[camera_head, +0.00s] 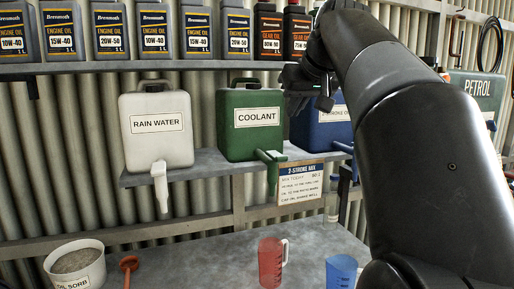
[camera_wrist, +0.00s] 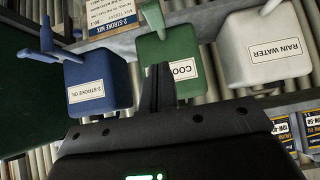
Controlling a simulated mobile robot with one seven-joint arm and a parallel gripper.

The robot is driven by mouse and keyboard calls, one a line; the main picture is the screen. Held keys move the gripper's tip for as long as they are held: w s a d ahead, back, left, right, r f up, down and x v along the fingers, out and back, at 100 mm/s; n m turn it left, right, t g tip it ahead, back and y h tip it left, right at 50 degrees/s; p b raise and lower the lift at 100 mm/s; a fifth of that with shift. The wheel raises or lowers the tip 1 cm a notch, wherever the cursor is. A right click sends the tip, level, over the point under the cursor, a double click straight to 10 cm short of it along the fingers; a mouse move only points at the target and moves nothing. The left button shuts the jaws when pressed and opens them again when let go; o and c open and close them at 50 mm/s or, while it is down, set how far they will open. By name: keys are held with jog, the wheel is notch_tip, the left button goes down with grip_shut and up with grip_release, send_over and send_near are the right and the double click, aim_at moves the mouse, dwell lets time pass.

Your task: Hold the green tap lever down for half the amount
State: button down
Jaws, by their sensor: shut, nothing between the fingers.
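The green COOLANT container (camera_head: 235,146) stands on the shelf in the head view, between the white and blue ones. Its green tap with lever (camera_head: 270,157) sticks out low at the front right. In the wrist view, which is upside down, the container (camera_wrist: 185,48) and its tap (camera_wrist: 153,18) are at top centre. My gripper (camera_head: 292,84) is up at the right of the container's top, in front of the blue container, apart from the tap. Its closed fingers (camera_wrist: 158,72) overlap the green container in the wrist view. A red jug (camera_head: 270,265) stands on the bench, roughly below the green tap.
The white RAIN WATER container (camera_head: 156,148) is left, the blue 2-STROKE OIL container (camera_head: 318,138) right, partly hidden by my arm. A blue jug (camera_head: 341,273), an OIL SORB tub (camera_head: 76,268) and a red funnel-like item (camera_head: 129,264) stand on the bench. Oil bottles (camera_head: 155,37) line the upper shelf.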

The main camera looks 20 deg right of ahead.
dwell(0.3)
send_over(282, 158)
jog(key=f, duration=0.7)
jog(key=shift+w, duration=0.3)
notch_tip(282, 158, down, 3)
jog(key=shift+f, duration=0.5)
jog(key=f+t, duration=0.2)
jog(key=shift+s+a+f+t, duration=0.1)
jog(key=shift+s+f+t, duration=0.2)
jog(key=shift+s+f, duration=0.1)
jog(key=shift+r, duration=0.1)
dwell(5.0)
